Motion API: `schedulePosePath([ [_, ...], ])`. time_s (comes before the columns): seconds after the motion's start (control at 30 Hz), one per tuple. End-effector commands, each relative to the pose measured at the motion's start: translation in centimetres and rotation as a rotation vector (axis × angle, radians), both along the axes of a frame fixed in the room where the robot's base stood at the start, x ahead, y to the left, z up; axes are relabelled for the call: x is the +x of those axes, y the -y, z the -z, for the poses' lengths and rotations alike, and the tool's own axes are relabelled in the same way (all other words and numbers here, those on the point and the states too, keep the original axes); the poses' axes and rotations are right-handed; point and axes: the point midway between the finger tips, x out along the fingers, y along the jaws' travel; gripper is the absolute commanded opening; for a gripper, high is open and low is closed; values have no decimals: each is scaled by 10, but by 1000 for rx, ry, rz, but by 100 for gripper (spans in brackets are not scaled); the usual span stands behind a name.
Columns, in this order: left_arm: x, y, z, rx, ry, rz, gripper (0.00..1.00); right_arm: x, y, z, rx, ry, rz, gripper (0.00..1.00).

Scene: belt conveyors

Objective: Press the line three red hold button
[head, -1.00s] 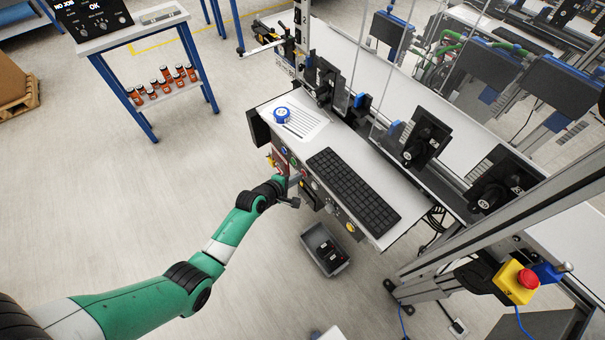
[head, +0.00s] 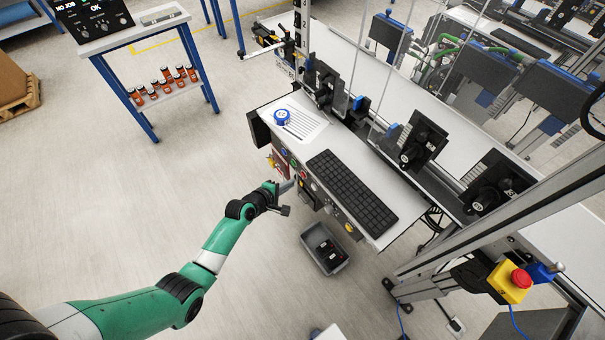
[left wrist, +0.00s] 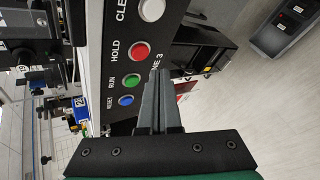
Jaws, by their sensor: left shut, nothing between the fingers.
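The red HOLD button (left wrist: 139,51) sits on a dark control panel (left wrist: 108,68) in the left wrist view, beside the partly covered line label ending in "NE 3". The green RUN button (left wrist: 132,80) and blue RESET button (left wrist: 126,100) are below it, and a white button (left wrist: 151,9) is above. My left gripper (left wrist: 160,73) is shut and empty, its fingertips just below and right of the red button in that view. In the head view my left gripper (head: 289,187) is at the front of the workstation, apart from the panel. My right gripper is not in view.
A keyboard (head: 350,190) lies on the white worktop above the panel, with a blue tape-like disc (head: 282,117) at its left. A grey bin (head: 325,248) stands on the floor below. A yellow box with a red emergency stop (head: 511,283) is at right.

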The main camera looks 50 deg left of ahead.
Motion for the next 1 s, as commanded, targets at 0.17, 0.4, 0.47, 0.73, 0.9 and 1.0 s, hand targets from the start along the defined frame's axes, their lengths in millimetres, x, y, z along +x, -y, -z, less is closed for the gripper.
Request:
schedulePosePath([
  [0.17, -19, -2, -1, -2, -1, -2, 0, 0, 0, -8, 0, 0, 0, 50],
  [0.4, -31, -3, 0, 0, 1, 0, 0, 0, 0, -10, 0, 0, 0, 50],
  [0.47, -31, -3, 0, 0, 1, 0, 0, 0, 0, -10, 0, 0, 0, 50],
  [0.73, -30, -3, 0, 0, 0, 0, 0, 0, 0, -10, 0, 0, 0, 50],
  [0.9, -30, -3, 0, 0, 0, 0, 0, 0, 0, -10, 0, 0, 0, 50],
  [1.0, -30, -3, 0, 0, 0, 1, 0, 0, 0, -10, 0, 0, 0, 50],
])
